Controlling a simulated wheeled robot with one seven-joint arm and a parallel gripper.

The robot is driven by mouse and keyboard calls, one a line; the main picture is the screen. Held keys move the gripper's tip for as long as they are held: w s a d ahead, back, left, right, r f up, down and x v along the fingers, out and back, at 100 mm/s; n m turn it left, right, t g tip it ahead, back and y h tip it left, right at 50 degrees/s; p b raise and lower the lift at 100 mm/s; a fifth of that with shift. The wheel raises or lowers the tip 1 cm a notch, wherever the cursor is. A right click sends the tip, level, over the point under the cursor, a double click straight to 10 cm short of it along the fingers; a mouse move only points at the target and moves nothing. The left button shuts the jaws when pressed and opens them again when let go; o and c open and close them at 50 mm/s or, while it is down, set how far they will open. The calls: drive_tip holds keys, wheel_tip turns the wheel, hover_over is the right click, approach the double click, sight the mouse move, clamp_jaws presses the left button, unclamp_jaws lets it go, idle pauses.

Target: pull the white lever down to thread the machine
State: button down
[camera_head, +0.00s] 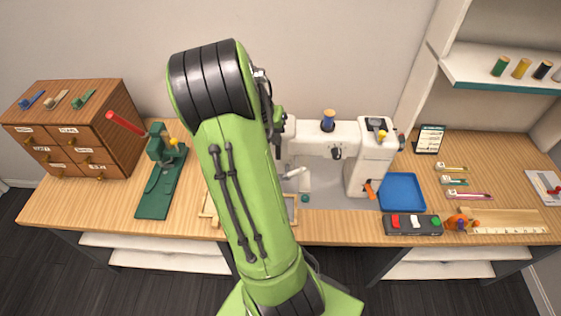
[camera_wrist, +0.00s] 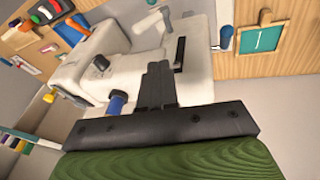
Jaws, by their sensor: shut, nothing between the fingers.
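The white sewing machine (camera_head: 370,155) stands on the wooden table, its left end partly hidden behind my green arm. In the wrist view the machine (camera_wrist: 118,75) appears from above, turned round. A small white part (camera_head: 297,173), possibly the lever, shows below the machine's arm; I cannot tell for sure. A dark upright slot (camera_wrist: 180,53) is on the machine's head. My gripper (camera_wrist: 159,68) is shut and empty, its dark fingers in front of the machine's head beside the slot. I cannot tell whether they touch it. My arm hides the gripper in the head view.
A blue spool (camera_head: 328,120) stands on top of the machine. A blue tray (camera_head: 402,192) and a dark switch box (camera_head: 413,225) lie to its right. A green press with a red handle (camera_head: 160,185) and a wooden drawer cabinet (camera_head: 75,130) stand left. A shelf (camera_head: 500,75) holds spools.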

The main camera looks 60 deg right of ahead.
approach(292, 172)
drive_tip(key=shift+w+d+f, duration=0.3)
drive_tip(key=shift+d, duration=0.3)
drive_tip(key=shift+w+d+f, duration=0.25)
drive_tip(key=shift+d, duration=0.4)
drive_tip(key=shift+s+d+f, duration=0.15)
drive_tip(key=shift+s+f, duration=0.5)
drive_tip(key=shift+f, duration=0.25)
drive_tip(key=shift+s+d+f, duration=0.2)
drive_tip(key=shift+s+f, duration=0.45)
drive_tip(key=shift+f, duration=0.25)
